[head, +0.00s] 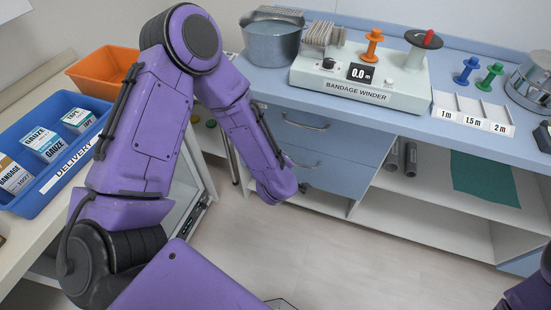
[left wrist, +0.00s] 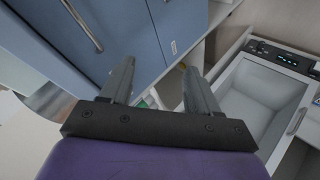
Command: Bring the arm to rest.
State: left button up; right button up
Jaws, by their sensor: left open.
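My left arm (head: 235,115) is purple. It rises from the lower left, bends at a dark elbow joint near the top, and its forearm points down in front of the blue drawers. My left gripper (left wrist: 160,75) shows in the left wrist view with its two grey fingers apart and nothing between them. In the head view its fingers are mostly hidden behind the wrist. Only a small part of my right arm (head: 530,290) shows at the lower right edge of the head view; its gripper is out of the picture.
Blue drawers (head: 318,134) stand behind the left wrist. The counter holds a bandage winder (head: 355,88), a metal pot (head: 272,42) and a length tray (head: 472,120). A blue delivery bin (head: 62,172) and an orange bin (head: 92,72) sit left of the arm. Open floor (head: 330,255) lies below.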

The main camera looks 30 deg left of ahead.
dwell(0.4)
pick_arm(q)
jog(key=s+f+m+g+h, duration=0.1)
jog(key=s+f+m, duration=0.2)
jog(key=s, duration=0.5)
jog(key=s+a+f+m+g, duration=0.1)
jog(key=s+f+m, duration=0.3)
jog(key=s, duration=0.5)
jog(key=s+f+m+g+h, duration=0.1)
jog(key=s+f+m+g, duration=0.2)
jog(key=s+f, duration=0.4)
jog(key=shift+s+a+h, duration=0.3)
jog(key=shift+s+a, duration=0.05)
jog(key=shift+s, duration=0.6)
